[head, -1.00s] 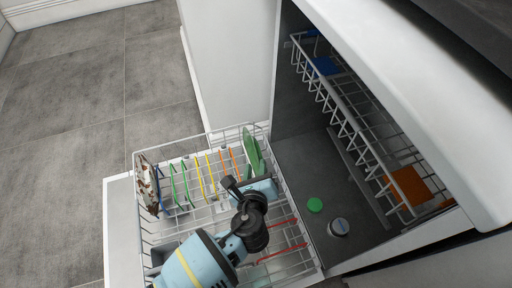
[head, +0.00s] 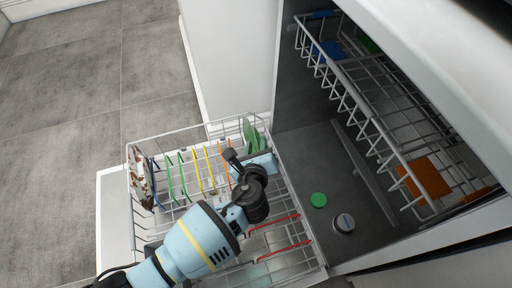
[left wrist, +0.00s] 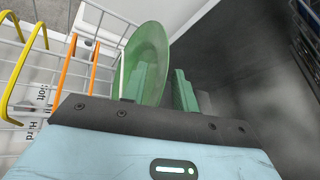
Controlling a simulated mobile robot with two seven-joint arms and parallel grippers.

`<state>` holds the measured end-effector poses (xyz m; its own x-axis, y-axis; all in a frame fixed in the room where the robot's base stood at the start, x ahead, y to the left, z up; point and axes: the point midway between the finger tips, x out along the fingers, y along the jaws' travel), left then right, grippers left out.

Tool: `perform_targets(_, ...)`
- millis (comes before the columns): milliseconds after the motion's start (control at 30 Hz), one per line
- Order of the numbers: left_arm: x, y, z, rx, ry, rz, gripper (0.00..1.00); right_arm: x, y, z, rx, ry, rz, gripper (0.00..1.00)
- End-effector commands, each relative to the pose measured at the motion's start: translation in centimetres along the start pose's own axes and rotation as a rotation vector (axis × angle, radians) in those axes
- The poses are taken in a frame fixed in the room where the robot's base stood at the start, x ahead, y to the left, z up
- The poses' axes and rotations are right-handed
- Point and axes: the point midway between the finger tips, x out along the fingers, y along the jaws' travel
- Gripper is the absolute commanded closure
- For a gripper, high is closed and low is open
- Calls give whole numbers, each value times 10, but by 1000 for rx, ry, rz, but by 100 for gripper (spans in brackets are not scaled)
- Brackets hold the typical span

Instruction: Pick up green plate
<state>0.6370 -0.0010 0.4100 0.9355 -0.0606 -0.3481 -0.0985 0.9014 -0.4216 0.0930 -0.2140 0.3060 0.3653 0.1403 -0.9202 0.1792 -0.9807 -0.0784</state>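The green plate (head: 249,133) stands on edge at the far right corner of the pulled-out lower dishwasher rack. My left gripper (head: 262,160) is right by it, on the near side. In the left wrist view the plate (left wrist: 148,45) rises tilted among the fingertips of my left gripper (left wrist: 162,88). One finger overlaps the plate's face; the other is to the right of its rim with a visible gap. The fingers are apart, and I see no firm grip. The plate's lower part is hidden by the gripper. My right gripper is not in view.
The lower rack (head: 165,134) has coloured tines and a brown-and-white patterned item (head: 138,172) at its left. The upper rack (head: 345,95) holds a blue item and an orange item (head: 425,178). A green cap (head: 318,200) and a round grey cap (head: 344,222) are on the machine's floor.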

Motion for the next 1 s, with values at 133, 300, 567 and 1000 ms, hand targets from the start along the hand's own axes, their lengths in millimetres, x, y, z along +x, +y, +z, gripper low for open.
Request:
perform_targets(133, 12, 0, -1, -1, 1, -1, 71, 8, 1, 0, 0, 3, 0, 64)
perform_targets(300, 13, -1, 1, -1, 0, -1, 71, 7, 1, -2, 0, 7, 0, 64)
perform_targets(567, 13, -1, 1, -1, 0, -1, 94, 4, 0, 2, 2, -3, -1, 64)
perform_targets(1000, 13, -1, 1, -1, 0, -1, 100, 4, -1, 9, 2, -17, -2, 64)
